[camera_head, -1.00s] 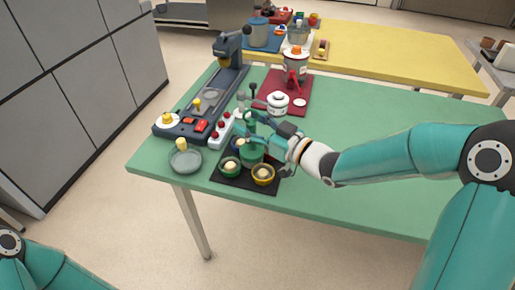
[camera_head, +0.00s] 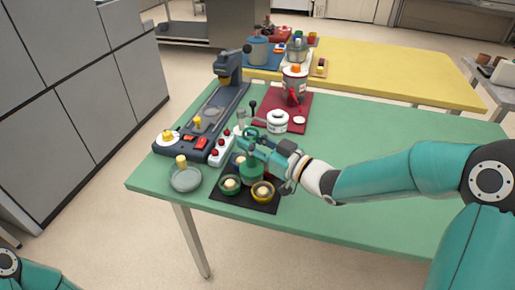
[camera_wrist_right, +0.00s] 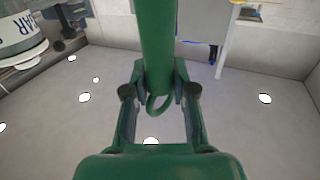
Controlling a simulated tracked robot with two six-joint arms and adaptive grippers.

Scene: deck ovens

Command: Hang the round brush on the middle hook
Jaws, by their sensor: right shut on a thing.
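I cannot make out a round brush or a row of hooks with certainty in either view. My right gripper (camera_head: 262,150) is over the black mat near the table's front left. It is shut on a dark green thing (camera_head: 252,172). The gripper partly hides the green thing in the head view. My left gripper is out of view.
A grey dish (camera_head: 186,180), a dark machine (camera_head: 222,105) and a white pot (camera_head: 278,122) stand nearby. The green table's (camera_head: 380,140) right side is clear.

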